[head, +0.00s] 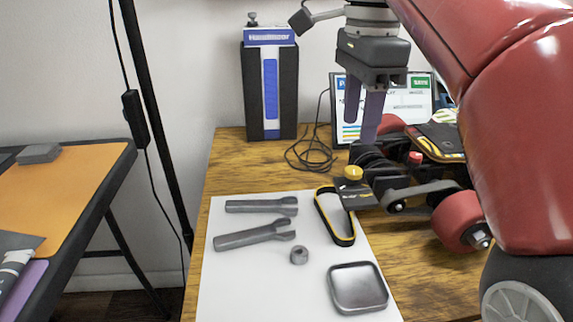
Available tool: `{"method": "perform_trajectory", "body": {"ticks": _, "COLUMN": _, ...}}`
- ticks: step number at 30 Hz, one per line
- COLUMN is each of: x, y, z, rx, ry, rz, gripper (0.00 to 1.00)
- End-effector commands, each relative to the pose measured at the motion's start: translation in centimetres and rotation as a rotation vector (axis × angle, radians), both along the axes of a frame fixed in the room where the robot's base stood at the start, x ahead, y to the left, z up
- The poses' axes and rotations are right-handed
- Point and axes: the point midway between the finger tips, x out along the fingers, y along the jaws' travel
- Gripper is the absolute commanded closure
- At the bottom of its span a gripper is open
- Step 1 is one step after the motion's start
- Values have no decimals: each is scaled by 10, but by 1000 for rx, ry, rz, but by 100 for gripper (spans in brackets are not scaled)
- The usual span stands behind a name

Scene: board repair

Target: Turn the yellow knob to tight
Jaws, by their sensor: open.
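The yellow knob (353,172) sits on a dark plate at the left end of the skateboard's (440,150) truck assembly. My gripper (361,128) points down above and slightly behind the knob in the picture, apart from it. Its two fingers are spread, with nothing visible between them. The right finger's tip overlaps the dark parts of the assembly in the picture; I cannot tell whether it touches them. The knob's top is visible; how tight it is cannot be told.
A white mat (235,275) holds two grey wrenches (255,235), a nut (299,255), a black-and-yellow belt (335,217) and a metal tray (357,287). A blue-and-black box (270,85) and a screen (412,100) stand behind. A red wheel (458,220) is at right.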

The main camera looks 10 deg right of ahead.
Motion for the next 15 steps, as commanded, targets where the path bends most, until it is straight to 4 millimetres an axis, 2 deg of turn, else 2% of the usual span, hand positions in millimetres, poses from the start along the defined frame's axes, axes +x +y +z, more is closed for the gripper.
{"method": "perform_trajectory", "body": {"ticks": 1, "x": -3, "y": -8, "z": -1, "rx": -1, "ry": 0, "rz": -46, "gripper": 54}}
{"method": "perform_trajectory", "body": {"ticks": 5, "x": -6, "y": -13, "z": -7, "rx": -2, "ry": 1, "rz": -88, "gripper": 54}}
{"method": "perform_trajectory", "body": {"ticks": 15, "x": -6, "y": -12, "z": -60, "rx": -2, "ry": 1, "rz": -81, "gripper": 54}}
